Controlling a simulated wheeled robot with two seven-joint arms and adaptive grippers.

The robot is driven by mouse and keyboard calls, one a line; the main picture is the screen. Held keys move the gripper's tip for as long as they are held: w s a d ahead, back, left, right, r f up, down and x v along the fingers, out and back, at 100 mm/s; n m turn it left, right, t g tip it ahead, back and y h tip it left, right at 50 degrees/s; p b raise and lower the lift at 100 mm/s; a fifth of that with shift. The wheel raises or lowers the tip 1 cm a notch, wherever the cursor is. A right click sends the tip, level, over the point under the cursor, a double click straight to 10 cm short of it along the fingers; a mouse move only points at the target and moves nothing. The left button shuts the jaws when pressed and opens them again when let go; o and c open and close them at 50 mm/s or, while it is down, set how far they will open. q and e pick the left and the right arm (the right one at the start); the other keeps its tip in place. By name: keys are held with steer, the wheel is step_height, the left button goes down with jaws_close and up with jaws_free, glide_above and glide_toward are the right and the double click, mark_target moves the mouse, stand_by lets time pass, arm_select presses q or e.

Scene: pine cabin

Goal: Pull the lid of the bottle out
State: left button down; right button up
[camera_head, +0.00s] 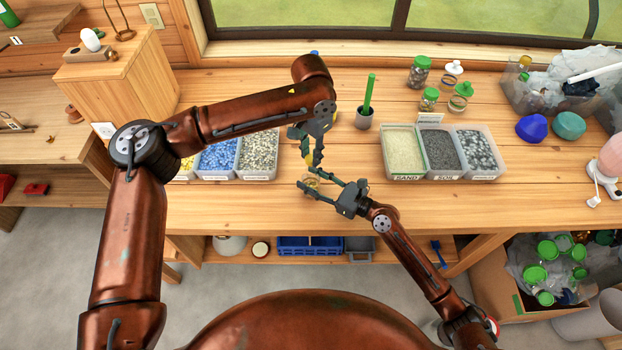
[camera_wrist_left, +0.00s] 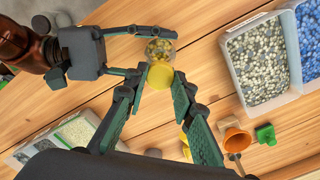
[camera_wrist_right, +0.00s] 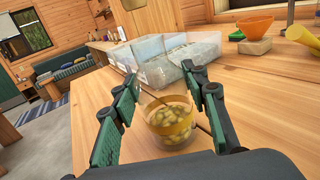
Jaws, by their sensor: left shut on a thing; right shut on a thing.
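A small clear bottle (camera_wrist_right: 170,133) with yellow-green contents stands between the fingers of my right gripper (camera_wrist_right: 168,97). In the head view the bottle (camera_head: 312,182) is at the table's front middle. My right gripper is shut on the bottle from the side; in the right wrist view its top shows no lid on it. My left gripper (camera_wrist_left: 158,85) is shut on a round yellow lid (camera_wrist_left: 160,75), which overlaps the bottle's edge in the left wrist view. In the head view the lid (camera_head: 309,160) is beside the bottle, toward the back; their exact gap is unclear.
Trays of blue and pale pebbles (camera_head: 260,155) stand to the left, partly behind my left arm. Trays of sand and soil (camera_head: 404,152) stand to the right. A grey pot with a green stick (camera_head: 365,118) is behind.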

steer(key=o, duration=1.6)
steer(key=shift+o, duration=0.2)
